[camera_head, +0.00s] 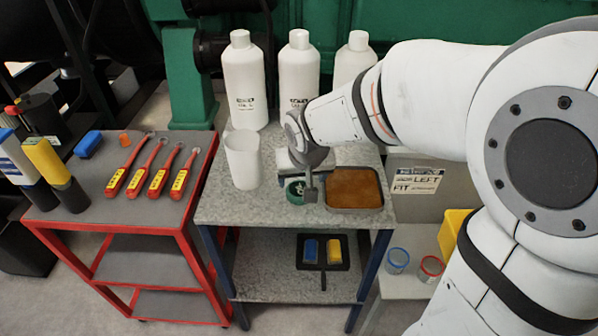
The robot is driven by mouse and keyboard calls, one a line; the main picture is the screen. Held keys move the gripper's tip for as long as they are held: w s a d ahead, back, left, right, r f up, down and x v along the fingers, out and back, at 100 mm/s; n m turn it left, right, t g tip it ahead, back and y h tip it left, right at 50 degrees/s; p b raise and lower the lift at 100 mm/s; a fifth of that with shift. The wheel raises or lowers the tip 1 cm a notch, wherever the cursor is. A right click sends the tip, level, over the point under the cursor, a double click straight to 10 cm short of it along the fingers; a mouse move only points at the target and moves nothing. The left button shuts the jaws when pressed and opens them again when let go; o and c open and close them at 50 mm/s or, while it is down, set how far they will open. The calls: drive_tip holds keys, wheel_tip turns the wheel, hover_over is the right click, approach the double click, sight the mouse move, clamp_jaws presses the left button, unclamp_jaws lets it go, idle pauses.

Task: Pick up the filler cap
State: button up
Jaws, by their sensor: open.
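A round dark green piece with a pale mark on top (295,191), which looks like the filler cap, lies on the speckled grey tabletop (222,208), left of a tray. My gripper (309,193) reaches down from the right to this piece. A grey finger shows at the piece's right edge and partly covers it. The gripper is open. I cannot tell whether the finger touches the piece or whether the piece lies between the fingers. The other finger is not clearly visible.
A tray of brown liquid (355,188) sits close on the right. A white jug (243,160) stands left, white bottles (245,85) behind. A red cart (115,225) holds several red-handled tools. The table's front left is clear. A black pan (323,253) lies on the lower shelf.

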sight(299, 189)
drive_tip(key=x, duration=0.7)
drive_tip(key=shift+c, duration=0.2)
drive_tip(key=shift+r, duration=0.1)
drive_tip(key=c, duration=0.7)
